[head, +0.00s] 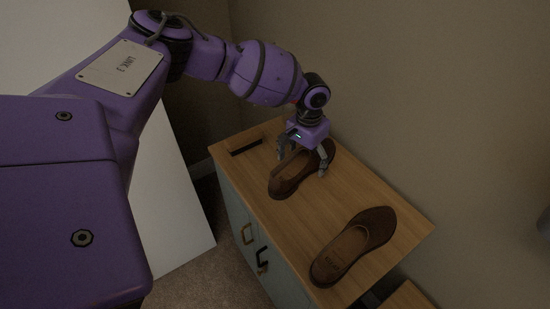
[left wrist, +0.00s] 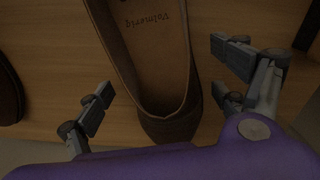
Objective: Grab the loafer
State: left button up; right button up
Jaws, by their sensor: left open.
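Two brown loafers lie on a wooden cabinet top (head: 265,210). The farther loafer (head: 285,183) is under my left gripper (head: 302,165). The nearer loafer (head: 355,243) lies toward the front right, clear of the gripper. My left gripper is open, with its fingers on either side of the farther loafer. In the left wrist view this loafer (left wrist: 168,125) shows its insole and rounded end between the open fingers (left wrist: 165,105). Whether any finger touches it I cannot tell. A dark edge of the other loafer (left wrist: 8,90) shows at the left there. My right gripper is not in view.
A small dark bar-like object (head: 246,147) lies at the cabinet's far left edge. The cabinet front has dark handles (head: 262,258). A wall stands close behind on the right. Bare wood lies between the two loafers.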

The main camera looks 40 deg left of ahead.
pick_arm(q)
jog(key=shift+w+f, duration=0.1)
jog(key=shift+f, duration=0.25)
jog(key=c, duration=1.5)
jog(key=shift+d, duration=0.1)
jog(key=shift+c, duration=0.4)
jog(key=shift+r, duration=0.1)
jog(key=shift+c, duration=0.2)
